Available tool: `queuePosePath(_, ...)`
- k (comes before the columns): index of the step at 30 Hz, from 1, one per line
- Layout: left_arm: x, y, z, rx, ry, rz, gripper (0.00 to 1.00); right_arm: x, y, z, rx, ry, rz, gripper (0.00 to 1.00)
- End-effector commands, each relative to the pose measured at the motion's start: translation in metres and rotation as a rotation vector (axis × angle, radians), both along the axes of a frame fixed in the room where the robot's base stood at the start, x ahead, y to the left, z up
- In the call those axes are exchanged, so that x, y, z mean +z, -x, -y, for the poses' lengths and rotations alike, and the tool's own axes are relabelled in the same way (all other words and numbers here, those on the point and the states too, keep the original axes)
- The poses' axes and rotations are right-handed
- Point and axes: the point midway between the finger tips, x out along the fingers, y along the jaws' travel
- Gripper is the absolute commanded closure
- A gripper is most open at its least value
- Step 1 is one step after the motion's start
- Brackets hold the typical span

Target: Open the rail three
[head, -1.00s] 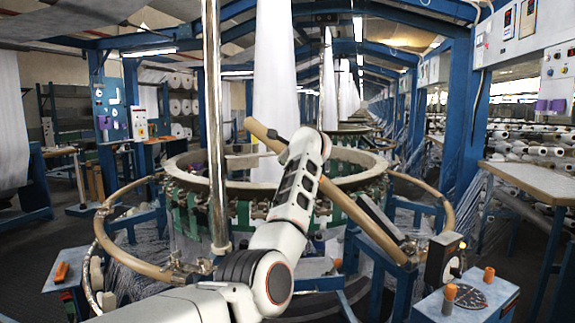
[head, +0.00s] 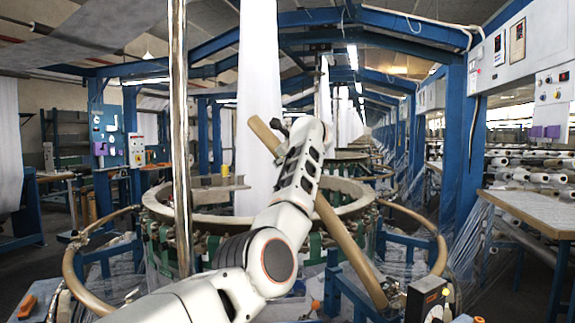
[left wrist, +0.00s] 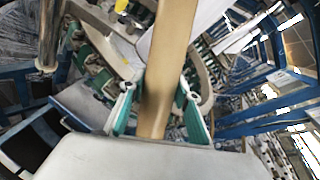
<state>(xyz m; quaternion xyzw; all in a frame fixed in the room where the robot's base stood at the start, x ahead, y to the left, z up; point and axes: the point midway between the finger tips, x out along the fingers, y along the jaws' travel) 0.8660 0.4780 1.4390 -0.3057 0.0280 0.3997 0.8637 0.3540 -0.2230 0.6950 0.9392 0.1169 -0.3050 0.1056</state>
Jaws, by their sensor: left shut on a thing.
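A tan curved rail (head: 343,235) is swung up and slants from upper left to lower right in the head view, in front of the loom ring (head: 160,206). Its lower end meets a blue bracket near the control box. My left gripper is mostly hidden behind my wrist in the head view. In the left wrist view my left gripper (left wrist: 156,90) has its green-padded fingers on both sides of the rail (left wrist: 172,40), closed on it. My right gripper is not in view. No rail number is readable.
Other tan rails curve low around the loom at left (head: 72,268) and right (head: 440,245). A metal post (head: 181,120) stands left of my arm. A control box (head: 425,300) sits at lower right. A wooden table (head: 530,205) stands at right.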

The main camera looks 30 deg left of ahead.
Motion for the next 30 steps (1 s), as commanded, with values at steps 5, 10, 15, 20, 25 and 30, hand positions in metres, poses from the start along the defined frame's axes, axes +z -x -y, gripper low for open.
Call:
queuePosePath(5,0.0025,0.0018,-0.0016,0.001,-0.006,-0.015,1.0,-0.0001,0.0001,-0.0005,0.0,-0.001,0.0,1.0)
queuePosePath(10,0.0031,0.0023,-0.0019,0.0,-0.007,-0.021,1.0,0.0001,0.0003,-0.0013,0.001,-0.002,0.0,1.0)
queuePosePath(15,0.003,0.0024,-0.0019,0.0,-0.009,-0.023,1.0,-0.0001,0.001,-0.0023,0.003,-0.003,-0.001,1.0)
queuePosePath(20,0.0028,0.0023,-0.0019,0.0,-0.008,-0.023,1.0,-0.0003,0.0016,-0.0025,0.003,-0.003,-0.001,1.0)
queuePosePath(25,0.0033,0.0023,-0.0019,0.0,-0.008,-0.021,0.51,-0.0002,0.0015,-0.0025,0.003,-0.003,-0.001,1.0)
queuePosePath(30,0.0041,0.0025,-0.002,0.001,-0.009,-0.02,0.51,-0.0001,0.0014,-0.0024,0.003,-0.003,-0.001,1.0)
